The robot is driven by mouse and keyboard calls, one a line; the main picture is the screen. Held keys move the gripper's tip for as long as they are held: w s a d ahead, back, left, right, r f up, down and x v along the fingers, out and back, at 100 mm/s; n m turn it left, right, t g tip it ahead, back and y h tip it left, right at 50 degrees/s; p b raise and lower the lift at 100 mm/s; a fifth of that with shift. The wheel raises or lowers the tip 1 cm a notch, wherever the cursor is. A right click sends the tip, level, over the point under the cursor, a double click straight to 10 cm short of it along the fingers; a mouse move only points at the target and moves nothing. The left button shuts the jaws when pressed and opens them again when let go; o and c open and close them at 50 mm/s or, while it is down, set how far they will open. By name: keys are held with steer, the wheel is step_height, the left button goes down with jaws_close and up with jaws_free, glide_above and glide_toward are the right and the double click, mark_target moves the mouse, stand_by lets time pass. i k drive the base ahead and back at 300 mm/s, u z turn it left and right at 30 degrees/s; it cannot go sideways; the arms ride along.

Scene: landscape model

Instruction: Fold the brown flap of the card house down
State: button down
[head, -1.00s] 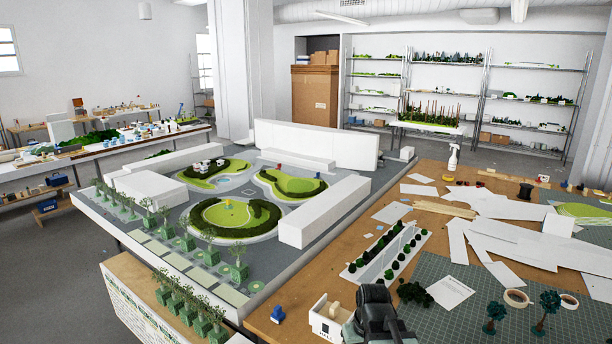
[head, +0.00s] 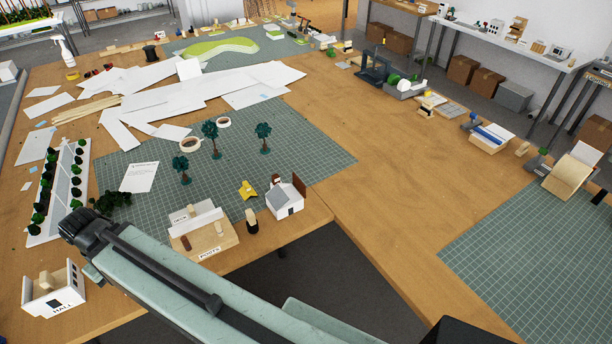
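The small white card house (head: 285,204) stands near the front edge of the wooden table, at the corner of the green cutting mat. A brown flap (head: 299,184) sticks up at its right side. The roof looks pale grey, and a small dark opening shows on the front wall. My arm crosses the lower left of the view, in front of and to the left of the house, with its dark joint over the table edge. I cannot see my gripper's fingers in this view.
A yellow piece (head: 248,190), a dark peg with a pale top (head: 251,222) and the wooden "POSTS" tray (head: 212,239) stand left of the house. The white "HALL" box (head: 54,289) is at far left. Model trees (head: 210,138) stand behind. Bare table lies right of the house.

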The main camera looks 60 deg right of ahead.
mark_target(297, 184)
steer(key=z, duration=2.4)
steer(key=k, duration=0.7)
steer(key=u, duration=0.3)
steer(key=i, duration=0.5)
steer(key=u, duration=0.05)
steer(key=k, duration=0.55)
steer(key=u, duration=0.5)
steer(key=i, duration=0.9)
steer(key=u, duration=0.6)
